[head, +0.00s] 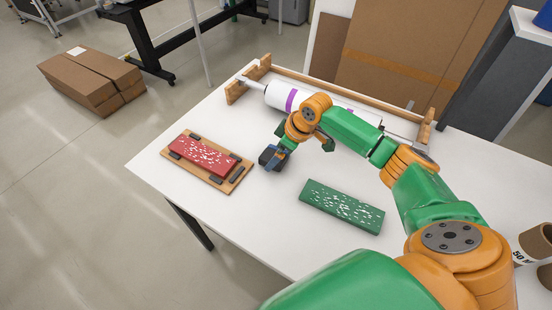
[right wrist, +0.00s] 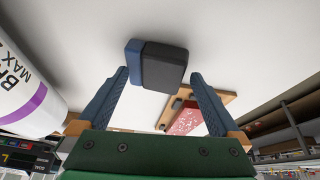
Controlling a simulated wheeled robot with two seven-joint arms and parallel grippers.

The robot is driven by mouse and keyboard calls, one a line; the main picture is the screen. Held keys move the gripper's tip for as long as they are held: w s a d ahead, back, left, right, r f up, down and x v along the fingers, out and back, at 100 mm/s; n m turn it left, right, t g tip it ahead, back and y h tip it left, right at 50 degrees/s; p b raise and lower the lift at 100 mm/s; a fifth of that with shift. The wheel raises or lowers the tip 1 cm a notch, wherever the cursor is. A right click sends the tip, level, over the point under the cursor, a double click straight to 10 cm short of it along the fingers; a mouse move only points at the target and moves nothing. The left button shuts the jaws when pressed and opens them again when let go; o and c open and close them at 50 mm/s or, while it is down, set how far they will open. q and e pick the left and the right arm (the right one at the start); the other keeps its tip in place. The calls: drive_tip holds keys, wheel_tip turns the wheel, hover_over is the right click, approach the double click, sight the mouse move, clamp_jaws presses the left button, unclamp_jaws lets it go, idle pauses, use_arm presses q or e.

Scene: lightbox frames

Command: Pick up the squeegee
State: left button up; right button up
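A dark block with a blue side, apparently the squeegee (head: 268,155), stands on the white table (head: 236,222) between the red and green blocks. In the right wrist view the squeegee (right wrist: 163,66) shows its black and blue faces straight ahead. My right gripper (head: 278,150) reaches it from the right. Firm contact is not visible. My left gripper is out of view.
A red speckled block (head: 203,155) lies on a wooden board to the left. A white roll (head: 282,98) in a wooden holder lines the back edge. Cardboard tubes (head: 537,242) stand at right.

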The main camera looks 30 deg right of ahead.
drive_tip(key=shift+s+f, duration=0.35)
drive_tip(key=shift+f, duration=0.3)
drive_tip(key=c, duration=0.9)
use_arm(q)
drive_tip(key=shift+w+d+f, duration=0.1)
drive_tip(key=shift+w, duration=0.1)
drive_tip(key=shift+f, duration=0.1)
use_arm(e)
drive_tip(key=shift+r, duration=0.15)
drive_tip(key=shift+w+r+b, duration=0.2)
drive_tip(key=shift+r+b, duration=0.1)
drive_tip(key=shift+c, duration=0.3)
drive_tip(key=shift+w+r, duration=0.2)
drive_tip(key=shift+r, duration=0.45)
clamp_jaws()
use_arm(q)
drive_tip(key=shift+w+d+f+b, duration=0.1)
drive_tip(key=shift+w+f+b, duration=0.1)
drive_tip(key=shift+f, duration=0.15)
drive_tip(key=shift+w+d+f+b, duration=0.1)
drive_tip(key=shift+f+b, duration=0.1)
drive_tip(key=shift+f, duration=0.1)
use_arm(e)
drive_tip(key=s+a+r, duration=0.8)
drive_tip(key=a+r, duration=0.2)
drive_tip(key=r, duration=0.1)
drive_tip(key=shift+s+a, duration=0.15)
drive_tip(key=shift+a, duration=0.1)
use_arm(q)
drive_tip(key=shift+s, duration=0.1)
